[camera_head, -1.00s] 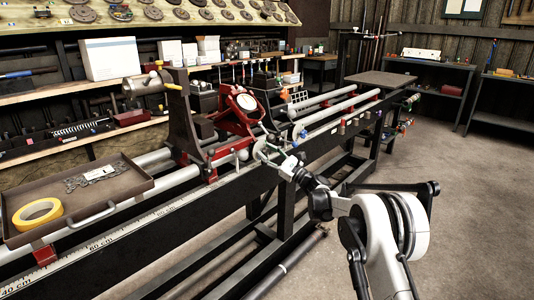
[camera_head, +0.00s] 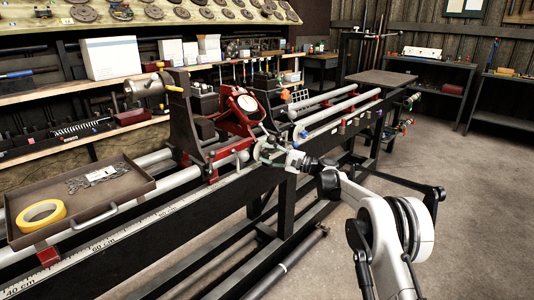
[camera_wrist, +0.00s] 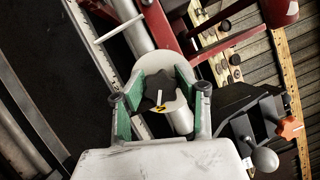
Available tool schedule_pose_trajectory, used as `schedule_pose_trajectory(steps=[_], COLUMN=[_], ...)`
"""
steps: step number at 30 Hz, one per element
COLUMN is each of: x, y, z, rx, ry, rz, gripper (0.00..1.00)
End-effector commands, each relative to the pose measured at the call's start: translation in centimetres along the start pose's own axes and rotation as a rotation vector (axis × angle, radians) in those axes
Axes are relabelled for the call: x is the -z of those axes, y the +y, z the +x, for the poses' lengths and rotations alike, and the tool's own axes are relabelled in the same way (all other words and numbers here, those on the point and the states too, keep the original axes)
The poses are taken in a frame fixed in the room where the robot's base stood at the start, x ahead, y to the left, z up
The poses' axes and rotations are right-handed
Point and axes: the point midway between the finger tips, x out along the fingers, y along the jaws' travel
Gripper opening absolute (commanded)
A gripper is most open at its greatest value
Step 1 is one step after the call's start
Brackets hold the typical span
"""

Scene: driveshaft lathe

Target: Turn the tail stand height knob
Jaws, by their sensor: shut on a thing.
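The height knob (camera_wrist: 158,92) is a black lobed knob in front of a round whitish disc (camera_wrist: 172,68). A small yellow mark and a white pointer show on it in the wrist view. My gripper (camera_wrist: 160,90) has its two green-padded fingers on either side of the knob and is shut on it. In the head view my gripper (camera_head: 267,153) is at the front side of the lathe, by the red tail stand (camera_head: 237,112). The knob is too small and covered to make out there.
An orange star knob (camera_wrist: 290,127) and a grey ball-ended lever (camera_wrist: 264,159) are close to the gripper's right in the wrist view. A brown tray (camera_head: 137,183) with yellow tape (camera_head: 41,214) rests on the lathe rails. The floor at right is open.

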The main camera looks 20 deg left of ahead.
Motion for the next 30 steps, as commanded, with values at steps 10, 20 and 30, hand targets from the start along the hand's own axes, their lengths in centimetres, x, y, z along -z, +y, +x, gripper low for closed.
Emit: schedule_pose_trajectory(steps=[10, 20, 30], x=[0.01, 0.03, 0.04], y=[0.08, 0.12, 0.11], z=[-0.07, -0.08, -0.07], rx=[-0.059, -0.07, -0.069], ry=[0.0, 0.0, 0.001], rz=[-0.139, -0.167, -0.166], gripper=[0.04, 0.04, 0.42])
